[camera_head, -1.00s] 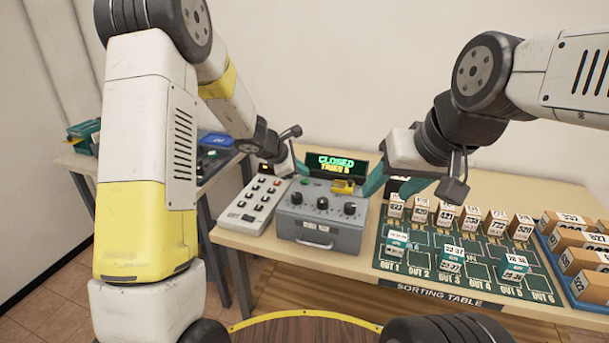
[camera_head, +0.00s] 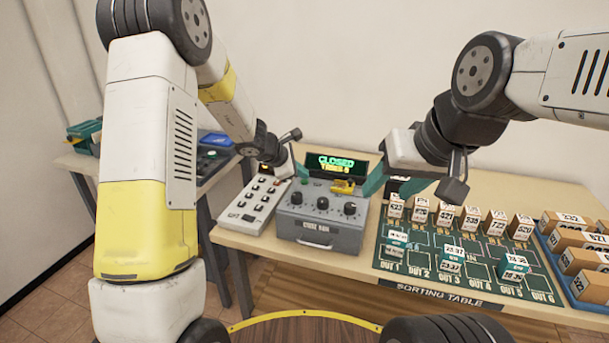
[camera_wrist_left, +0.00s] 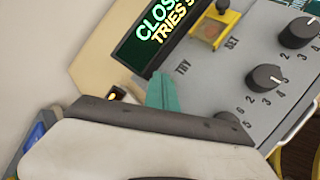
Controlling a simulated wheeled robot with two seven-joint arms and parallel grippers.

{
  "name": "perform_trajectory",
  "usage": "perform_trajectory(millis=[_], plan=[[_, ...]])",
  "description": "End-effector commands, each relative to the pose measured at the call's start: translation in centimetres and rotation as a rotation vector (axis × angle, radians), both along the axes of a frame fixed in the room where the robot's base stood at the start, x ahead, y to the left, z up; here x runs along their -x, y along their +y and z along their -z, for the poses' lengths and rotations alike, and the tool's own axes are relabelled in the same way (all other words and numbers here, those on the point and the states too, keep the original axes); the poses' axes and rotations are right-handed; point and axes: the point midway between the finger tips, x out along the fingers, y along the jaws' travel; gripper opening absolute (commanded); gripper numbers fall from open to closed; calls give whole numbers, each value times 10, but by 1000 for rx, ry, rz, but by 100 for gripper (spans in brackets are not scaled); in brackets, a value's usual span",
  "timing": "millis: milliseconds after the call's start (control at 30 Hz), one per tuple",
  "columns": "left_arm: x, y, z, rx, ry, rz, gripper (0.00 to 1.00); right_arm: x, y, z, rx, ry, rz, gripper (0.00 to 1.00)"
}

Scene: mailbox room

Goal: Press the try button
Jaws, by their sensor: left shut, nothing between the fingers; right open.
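The grey control box (camera_head: 320,233) stands on the table with black knobs and a lit display (camera_head: 337,164) reading CLOSED and TRIES, with a digit that looks like 5. My left gripper (camera_head: 301,171) is shut and empty, its teal fingertips at the box's upper left, by the green try button (camera_head: 304,181). In the left wrist view the teal fingers (camera_wrist_left: 162,92) are beside the TRY label and hide the button; I cannot tell whether they touch it. A yellow-framed SET switch (camera_wrist_left: 215,28) is close by. My right gripper (camera_head: 394,186) is open and empty, right of the box.
A pale keypad panel (camera_head: 253,204) lies left of the box. The green sorting mat (camera_head: 400,258) with several small labelled boxes is at the right, beside a blue tray (camera_head: 574,281) of cartons. A side table (camera_head: 190,178) stands at the left.

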Motion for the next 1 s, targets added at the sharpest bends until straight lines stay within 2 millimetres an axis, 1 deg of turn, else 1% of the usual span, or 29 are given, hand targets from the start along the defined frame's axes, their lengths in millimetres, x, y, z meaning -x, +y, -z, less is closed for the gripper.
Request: perform_trajectory(millis=[333,1000], plan=[[0,0,0,-1,0,1,0,0,0,0,0,0,0,52],[0,-1,8,0,-1,1,0,0,0,0,0,0,0,52]])
